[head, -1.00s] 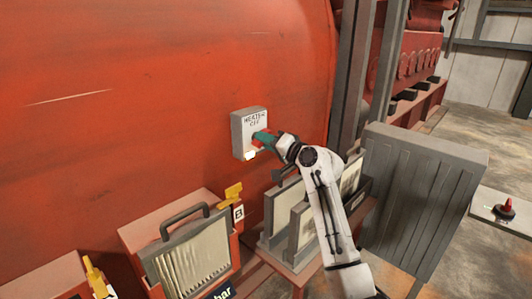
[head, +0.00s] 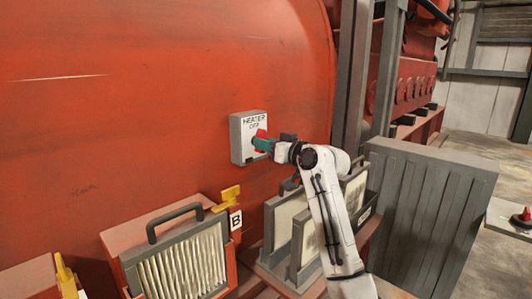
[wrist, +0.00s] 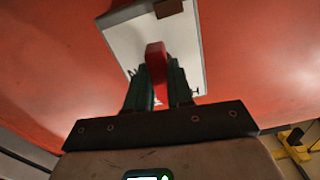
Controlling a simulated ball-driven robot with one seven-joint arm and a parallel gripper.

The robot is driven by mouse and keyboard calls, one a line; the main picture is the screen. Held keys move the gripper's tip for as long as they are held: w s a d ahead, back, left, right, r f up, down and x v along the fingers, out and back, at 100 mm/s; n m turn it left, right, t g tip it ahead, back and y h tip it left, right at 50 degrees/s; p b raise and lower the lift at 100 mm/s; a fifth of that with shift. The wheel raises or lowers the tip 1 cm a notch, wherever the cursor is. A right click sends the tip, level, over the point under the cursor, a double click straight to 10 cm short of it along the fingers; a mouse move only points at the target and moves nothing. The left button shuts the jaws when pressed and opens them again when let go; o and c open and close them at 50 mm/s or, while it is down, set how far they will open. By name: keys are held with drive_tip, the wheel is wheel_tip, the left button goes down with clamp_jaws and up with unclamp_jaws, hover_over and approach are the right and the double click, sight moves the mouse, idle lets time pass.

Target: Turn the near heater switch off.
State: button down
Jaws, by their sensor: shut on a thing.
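The heater switch is a grey box (head: 237,143) on the red tank wall, marked "HEATER OFF" at its top. Its red lever (head: 261,133) points up toward the label. In the wrist view the lever (wrist: 155,62) stands between the two green fingers, in front of the pale box face (wrist: 185,45). My gripper (head: 262,144) is shut on the lever. The fingers hide the lever's lower part. A small dark brown block (wrist: 168,8) on the box face looks unlit in the wrist view.
Below the switch stand a ribbed filter panel (head: 180,262) with a black handle, a yellow lever (head: 231,193) by a "B" tag, and framed panels in a grey rack (head: 290,225). A grey ribbed cabinet (head: 425,200) stands right of my arm.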

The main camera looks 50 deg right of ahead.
drive_tip(key=shift+w+a+n+b, duration=0.1)
drive_tip(key=shift+n+b, duration=0.3)
drive_tip(key=shift+n, duration=0.2)
drive_tip(key=c, duration=1)
unclamp_jaws()
drive_tip(key=s, duration=1)
drive_tip(key=shift+s, duration=0.4)
